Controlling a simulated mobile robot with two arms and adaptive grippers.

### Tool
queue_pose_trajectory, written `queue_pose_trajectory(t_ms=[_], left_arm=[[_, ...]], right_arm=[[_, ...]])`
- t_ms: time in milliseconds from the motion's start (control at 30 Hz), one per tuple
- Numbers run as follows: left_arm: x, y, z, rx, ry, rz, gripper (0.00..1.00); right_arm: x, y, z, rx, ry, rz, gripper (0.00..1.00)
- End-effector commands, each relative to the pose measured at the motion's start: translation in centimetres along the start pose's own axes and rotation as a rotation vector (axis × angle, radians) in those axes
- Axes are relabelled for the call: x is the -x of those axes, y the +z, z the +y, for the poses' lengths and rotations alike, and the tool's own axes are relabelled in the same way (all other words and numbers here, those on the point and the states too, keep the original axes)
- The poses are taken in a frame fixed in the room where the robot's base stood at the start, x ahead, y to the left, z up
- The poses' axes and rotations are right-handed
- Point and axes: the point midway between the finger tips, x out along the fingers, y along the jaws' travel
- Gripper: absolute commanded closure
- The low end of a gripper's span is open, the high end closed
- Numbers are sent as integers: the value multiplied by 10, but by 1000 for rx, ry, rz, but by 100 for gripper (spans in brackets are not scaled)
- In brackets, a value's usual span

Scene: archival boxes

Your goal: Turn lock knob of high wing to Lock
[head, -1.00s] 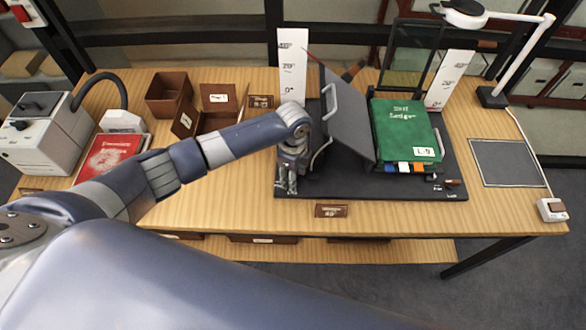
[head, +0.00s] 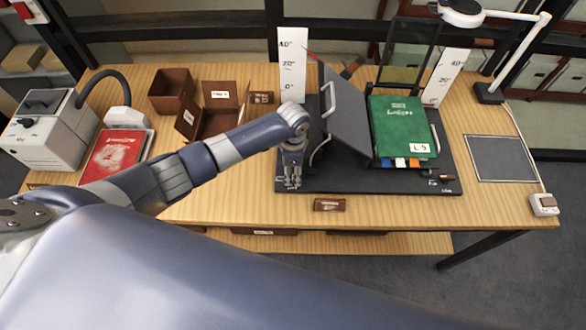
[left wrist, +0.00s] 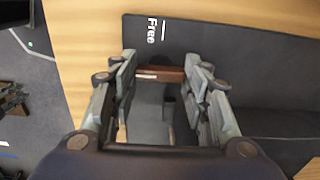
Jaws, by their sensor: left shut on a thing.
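The high wing (head: 343,115) is a dark grey board with a metal handle, raised steeply on the left of the black cradle base (head: 400,183). My left gripper (head: 292,185) points down at the base's front left corner. The left wrist view shows its fingers (left wrist: 162,68) shut on the brown lock knob (left wrist: 158,74), a bar lying crosswise between them. The white word "Free" (left wrist: 152,30) with a line beside it shows on the base near the knob. In the head view this knob is hidden by the gripper. My right gripper is out of view.
A green ledger (head: 402,128) lies on the cradle's right, with another brown knob (head: 438,176) at the front. A small brown block (head: 329,204) sits at the table's front edge. A red book (head: 117,158) and brown boxes (head: 216,105) stand to the left.

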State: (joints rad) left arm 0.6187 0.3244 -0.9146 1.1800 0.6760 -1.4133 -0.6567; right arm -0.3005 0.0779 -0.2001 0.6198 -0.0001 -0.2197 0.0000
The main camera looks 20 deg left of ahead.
Motion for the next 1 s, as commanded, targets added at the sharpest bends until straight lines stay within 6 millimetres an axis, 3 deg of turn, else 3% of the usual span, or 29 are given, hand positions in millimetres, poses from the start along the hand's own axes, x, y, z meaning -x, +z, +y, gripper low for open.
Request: queue_pose_trajectory(t_ms=[200, 233, 300, 733, 867, 1000], left_arm=[[-1, 1, 0, 3, 1, -1, 81], [-1, 1, 0, 3, 1, -1, 52], [-1, 1, 0, 3, 1, -1, 37], [5, 0, -1, 0, -1, 2, 37], [21, 0, -1, -1, -3, 2, 37], [51, -1, -2, 0, -5, 3, 37]], right_arm=[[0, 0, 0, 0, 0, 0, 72], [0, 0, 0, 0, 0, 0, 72], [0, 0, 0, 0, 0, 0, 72], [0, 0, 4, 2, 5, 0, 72], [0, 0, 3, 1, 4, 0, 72], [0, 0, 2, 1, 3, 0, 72]])
